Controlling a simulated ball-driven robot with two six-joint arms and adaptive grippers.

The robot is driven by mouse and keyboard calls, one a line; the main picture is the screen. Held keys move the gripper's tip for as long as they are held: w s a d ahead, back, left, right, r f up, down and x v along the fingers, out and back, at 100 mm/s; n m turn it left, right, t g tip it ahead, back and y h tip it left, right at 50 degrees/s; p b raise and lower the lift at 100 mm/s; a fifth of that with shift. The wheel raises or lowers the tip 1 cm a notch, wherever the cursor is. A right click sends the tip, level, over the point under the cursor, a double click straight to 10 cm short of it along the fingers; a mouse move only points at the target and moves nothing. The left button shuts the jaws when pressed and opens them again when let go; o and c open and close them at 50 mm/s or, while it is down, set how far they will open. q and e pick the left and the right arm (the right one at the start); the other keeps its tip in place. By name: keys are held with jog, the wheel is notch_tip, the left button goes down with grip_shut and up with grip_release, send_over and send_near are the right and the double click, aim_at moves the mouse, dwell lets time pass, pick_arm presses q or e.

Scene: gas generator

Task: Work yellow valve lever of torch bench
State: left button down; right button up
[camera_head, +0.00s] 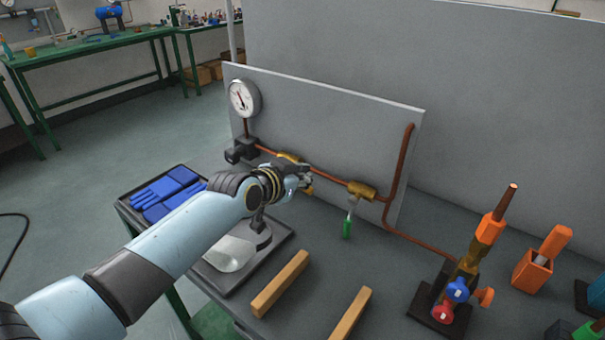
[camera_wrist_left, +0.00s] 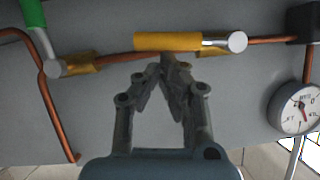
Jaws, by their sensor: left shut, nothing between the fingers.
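The yellow valve lever (camera_wrist_left: 180,41) lies level, along the copper pipe, in the left wrist view, with a silver end at its right. My left gripper (camera_wrist_left: 165,62) is shut and empty, its fingertips at the lower edge of the lever; I cannot tell whether they touch it. In the head view my left gripper (camera_head: 303,182) is in front of the pipe on the grey panel and hides most of the lever and its valve. My right gripper is out of view.
A green-handled lever (camera_head: 347,227) hangs from a brass valve (camera_head: 362,190) to the right. A pressure gauge (camera_head: 244,98) is at the panel's left.

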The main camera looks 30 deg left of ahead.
pick_arm(q)
jog(key=shift+d+f+m, duration=0.1)
jog(key=shift+f+m, duration=0.2)
notch_tip(320, 180, down, 6)
jog(key=m+y+b, duration=0.1)
jog(key=m+b, duration=0.1)
jog(key=b, duration=0.3)
jog(key=m+t+y+b, duration=0.1)
jog(key=m+y+b, duration=0.1)
jog(key=b, duration=0.3)
jog(key=shift+f+m+y+b, duration=0.2)
jog(key=shift+m+y+b, duration=0.1)
jog(key=shift+m+b, duration=0.1)
jog(key=shift+a+f+t+b, duration=0.2)
jog(key=shift+a+t+b, duration=0.1)
jog(key=shift+b, duration=0.25)
jog(key=shift+a+f+b, duration=0.15)
jog(key=shift+a+b, duration=0.05)
jog(key=shift+b, duration=0.2)
